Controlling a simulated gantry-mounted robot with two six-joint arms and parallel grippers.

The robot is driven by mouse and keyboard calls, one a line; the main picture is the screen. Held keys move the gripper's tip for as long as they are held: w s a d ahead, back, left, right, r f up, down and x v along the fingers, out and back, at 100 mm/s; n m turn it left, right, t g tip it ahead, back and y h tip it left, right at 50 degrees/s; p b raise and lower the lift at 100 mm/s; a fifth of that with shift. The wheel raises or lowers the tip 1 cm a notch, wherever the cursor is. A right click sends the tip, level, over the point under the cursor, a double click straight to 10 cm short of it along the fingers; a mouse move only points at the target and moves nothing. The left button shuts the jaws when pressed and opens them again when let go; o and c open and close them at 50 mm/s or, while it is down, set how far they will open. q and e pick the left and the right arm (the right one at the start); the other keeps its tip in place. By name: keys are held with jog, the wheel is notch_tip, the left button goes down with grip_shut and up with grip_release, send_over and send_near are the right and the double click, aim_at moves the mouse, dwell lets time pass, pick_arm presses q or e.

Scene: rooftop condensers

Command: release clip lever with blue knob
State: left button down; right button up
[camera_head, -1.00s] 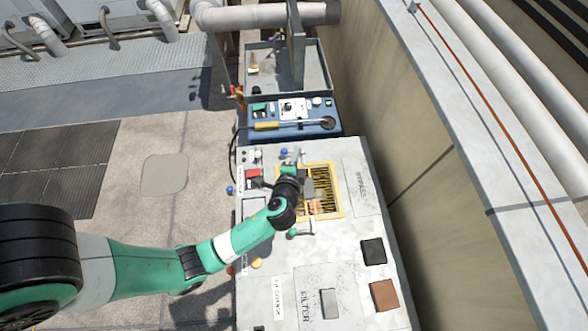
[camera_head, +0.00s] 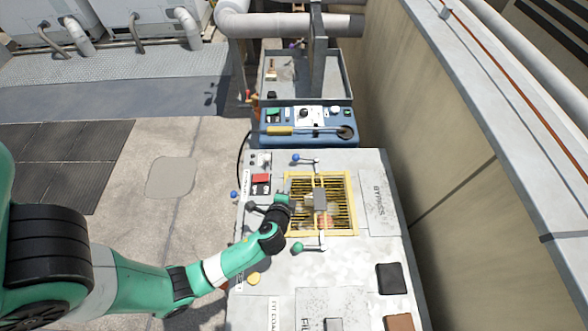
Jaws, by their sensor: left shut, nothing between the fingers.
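The lever with a blue knob (camera_head: 296,158) stands at the far edge of the yellow-framed grate (camera_head: 352,218) on the grey panel. Its knob points left and its metal rod runs right. A second lever with a green knob (camera_head: 298,247) sits at the grate's near edge. My left gripper (camera_head: 284,199) is shut and empty, over the grate's left edge, nearer to me than the blue knob and apart from it. The arm partly covers the panel's left side. My right gripper is not in view.
A grey block (camera_head: 320,200) sits on the grate. Another blue knob (camera_head: 234,194) sticks out at the panel's left side. A blue case (camera_head: 272,140) with a yellow-handled tool (camera_head: 280,130) stands behind the panel. A beige wall (camera_head: 440,180) runs along the right.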

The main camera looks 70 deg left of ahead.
pick_arm(q)
jog(key=b+x, duration=0.1)
jog(key=x, duration=0.2)
jog(key=b+x, duration=0.2)
jog(key=x, duration=0.2)
jog(key=b+x, duration=0.1)
jog(key=x, duration=0.3)
jog(key=shift+w+a+r, duration=0.1)
jog(key=shift+a+r, duration=0.15)
jog(key=shift+w+a+b, duration=0.25)
jog(key=shift+b, duration=0.05)
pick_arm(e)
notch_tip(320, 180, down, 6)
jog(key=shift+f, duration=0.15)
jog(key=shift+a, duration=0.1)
